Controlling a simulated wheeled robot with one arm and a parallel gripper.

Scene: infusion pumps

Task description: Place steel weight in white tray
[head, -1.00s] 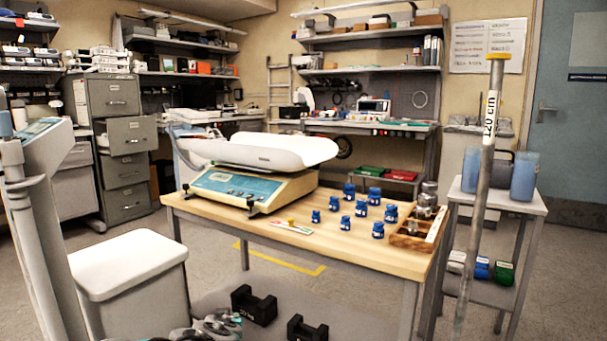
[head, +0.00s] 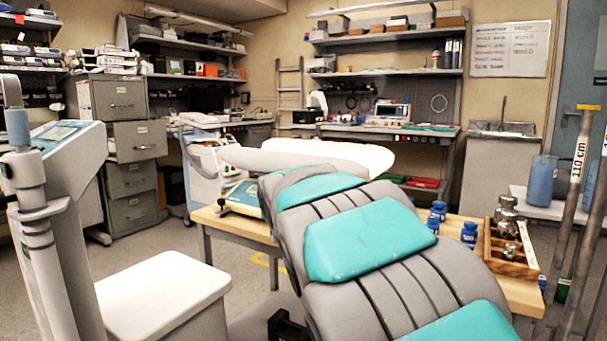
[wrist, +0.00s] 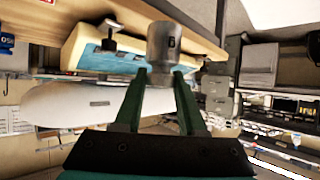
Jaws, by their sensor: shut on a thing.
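A grey steel weight (wrist: 162,45), a cylinder, is between the green fingertips of my gripper (wrist: 160,80) in the wrist view. My gripper is shut on it, near the edge of the wooden bench and the scale. In the head view my own arm hides the gripper and the held weight. The white tray (head: 300,155) is a long shallow pan on top of the scale. It also shows in the wrist view (wrist: 85,105), to the left of the fingers, and looks empty where visible. My arm covers part of it in the head view.
The blue-fronted scale (head: 243,197) stands on the wooden bench (head: 225,222). Blue bottles (head: 469,233) and a wooden box (head: 518,262) holding other steel weights stand to the right. Upright poles (head: 578,190) rise at far right. A white-topped box (head: 165,280) stands front left.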

